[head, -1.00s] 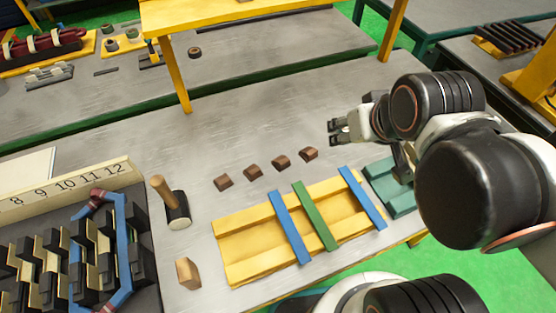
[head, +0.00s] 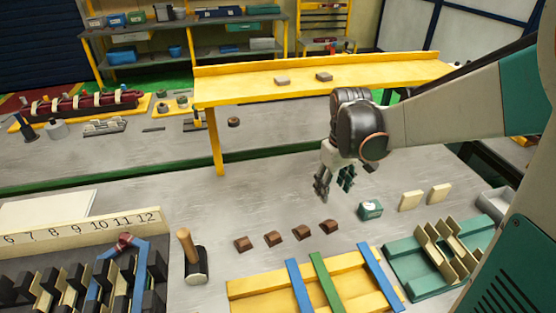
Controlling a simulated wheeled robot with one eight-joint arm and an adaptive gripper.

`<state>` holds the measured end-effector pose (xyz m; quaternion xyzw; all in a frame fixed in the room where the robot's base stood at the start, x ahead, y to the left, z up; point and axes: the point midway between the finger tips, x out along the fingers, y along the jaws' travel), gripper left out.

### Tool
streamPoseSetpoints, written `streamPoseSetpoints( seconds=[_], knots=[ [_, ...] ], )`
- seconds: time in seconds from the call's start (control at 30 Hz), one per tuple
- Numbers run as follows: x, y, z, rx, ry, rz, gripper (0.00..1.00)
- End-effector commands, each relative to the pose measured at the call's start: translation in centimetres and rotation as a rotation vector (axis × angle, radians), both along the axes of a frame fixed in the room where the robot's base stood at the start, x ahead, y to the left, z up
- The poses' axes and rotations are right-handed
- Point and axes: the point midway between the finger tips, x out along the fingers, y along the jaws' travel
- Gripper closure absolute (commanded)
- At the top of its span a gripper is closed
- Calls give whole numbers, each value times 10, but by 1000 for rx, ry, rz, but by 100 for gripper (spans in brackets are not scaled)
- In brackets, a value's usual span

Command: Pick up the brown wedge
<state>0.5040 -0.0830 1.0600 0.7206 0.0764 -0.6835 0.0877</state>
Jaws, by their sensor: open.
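Several brown wedges lie in a slanting row on the grey table: the leftmost wedge (head: 242,244), a second wedge (head: 273,239), a third wedge (head: 302,232) and the rightmost wedge (head: 329,226). They stand apart from each other, with bare table between them. My gripper (head: 334,186) points down with its two dark fingers spread and nothing between them. It is above and behind the rightmost wedge in the picture and does not touch it. Its exact height over the table is hard to tell.
A yellow tray (head: 245,288) crossed by blue and green strips lies in front of the wedges. A mallet (head: 194,258) stands to their left. A teal block (head: 370,210) and two cream blocks (head: 411,200) lie right of my gripper. A raised yellow shelf (head: 300,88) spans behind.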

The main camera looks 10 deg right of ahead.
Motion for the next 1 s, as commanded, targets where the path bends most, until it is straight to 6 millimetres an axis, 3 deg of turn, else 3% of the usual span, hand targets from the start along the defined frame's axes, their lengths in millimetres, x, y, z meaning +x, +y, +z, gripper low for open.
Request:
streamPoseSetpoints(
  seconds=[0.33, 0.7, 1.0],
  knots=[
    [11, -12, -35, 9, 56, 26, 48],
    [11, -12, -99, 9, 55, 26, 48],
    [10, -13, -116, 9, 55, 25, 48]
  ],
)
